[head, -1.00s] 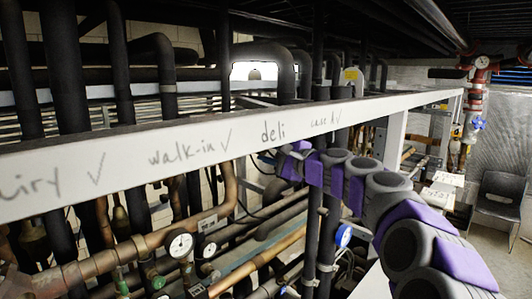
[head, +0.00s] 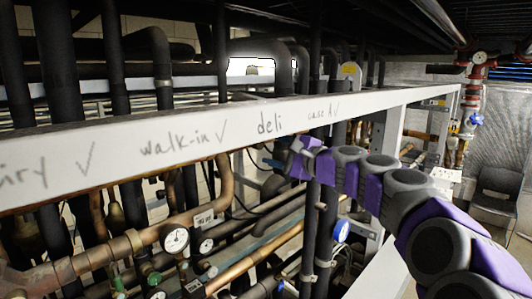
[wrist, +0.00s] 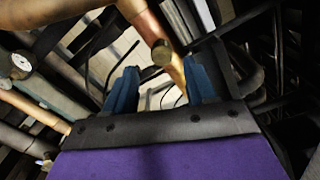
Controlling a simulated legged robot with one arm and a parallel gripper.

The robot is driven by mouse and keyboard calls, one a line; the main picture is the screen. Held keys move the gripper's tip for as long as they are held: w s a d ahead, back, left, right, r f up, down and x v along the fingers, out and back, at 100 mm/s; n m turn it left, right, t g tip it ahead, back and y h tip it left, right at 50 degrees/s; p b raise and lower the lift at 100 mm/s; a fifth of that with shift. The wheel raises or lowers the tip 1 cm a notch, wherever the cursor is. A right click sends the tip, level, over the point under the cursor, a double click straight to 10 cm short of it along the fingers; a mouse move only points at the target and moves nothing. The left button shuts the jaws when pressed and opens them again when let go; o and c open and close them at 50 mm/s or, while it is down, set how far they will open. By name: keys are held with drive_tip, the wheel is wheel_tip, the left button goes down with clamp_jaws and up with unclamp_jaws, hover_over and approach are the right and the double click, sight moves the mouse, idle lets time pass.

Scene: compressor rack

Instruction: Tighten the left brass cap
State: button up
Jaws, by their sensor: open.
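In the wrist view, a round brass-coloured cap (wrist: 163,52) sits beside a copper pipe, beyond my fingertips and roughly between them in the picture. I cannot tell whether it is the left one of a pair. My gripper (wrist: 162,78) is open, with its two blue fingers apart and nothing visible held between them. In the head view, my purple and grey arm reaches in from the right below the white beam. The cap cannot be picked out for certain there.
A white beam (head: 190,146) with handwritten labels crosses in front of the pipes. Dark vertical pipes (head: 322,230) stand close to my arm. A gauge (head: 175,238) and copper pipes sit lower left. A chair (head: 497,195) stands at right on open floor.

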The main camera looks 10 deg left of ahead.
drive_tip(key=b+v, duration=0.2)
drive_tip(key=v, duration=1.2)
drive_tip(key=shift+d+f, duration=0.1)
drive_tip(key=shift+f, duration=0.05)
